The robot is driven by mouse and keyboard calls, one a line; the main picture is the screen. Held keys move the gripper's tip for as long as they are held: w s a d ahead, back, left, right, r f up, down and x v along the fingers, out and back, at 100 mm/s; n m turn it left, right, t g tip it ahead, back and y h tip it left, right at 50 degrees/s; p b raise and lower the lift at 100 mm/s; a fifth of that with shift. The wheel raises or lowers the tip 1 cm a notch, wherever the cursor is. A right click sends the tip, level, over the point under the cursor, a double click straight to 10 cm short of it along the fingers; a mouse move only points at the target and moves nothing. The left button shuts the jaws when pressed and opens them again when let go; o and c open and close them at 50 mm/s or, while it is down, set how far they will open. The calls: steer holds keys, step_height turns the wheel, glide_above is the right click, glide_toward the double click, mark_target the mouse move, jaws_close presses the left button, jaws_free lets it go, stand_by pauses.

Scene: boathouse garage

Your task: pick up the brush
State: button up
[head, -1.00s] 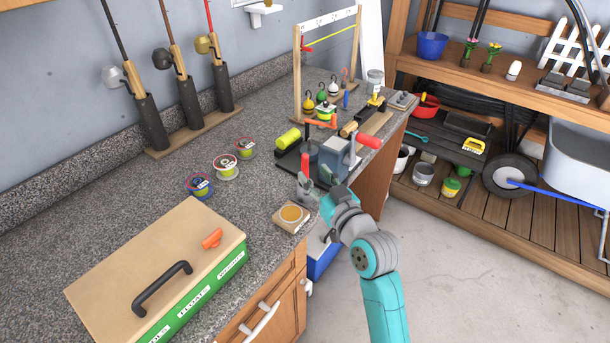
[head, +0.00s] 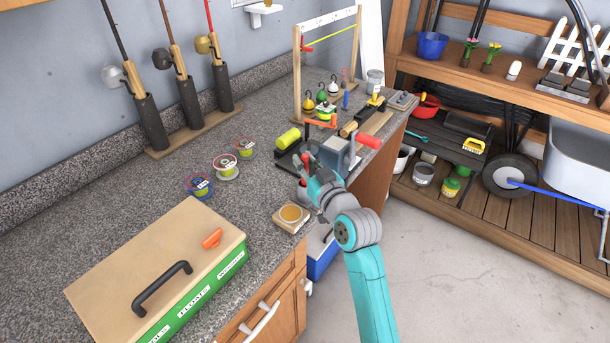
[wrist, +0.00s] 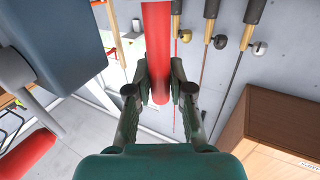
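I cannot clearly make out the brush. A wooden-handled item (head: 348,129) lies behind the grey-blue vise-like tool in the head view, but I cannot tell if it is the brush. My gripper (head: 304,160) is at the front left of that tool, low over the counter. In the wrist view its fingertips (wrist: 159,78) are apart, with a red cylinder (wrist: 156,40) showing between them. I see no clear contact with it.
The grey-blue tool (head: 336,153) stands close to my gripper; its body (wrist: 60,40) fills the wrist view's upper left. A wooden block (head: 291,217) and a green-sided box (head: 160,262) lie nearer. Line spools (head: 226,168) sit left. Counter between is clear.

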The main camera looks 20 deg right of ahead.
jaws_close()
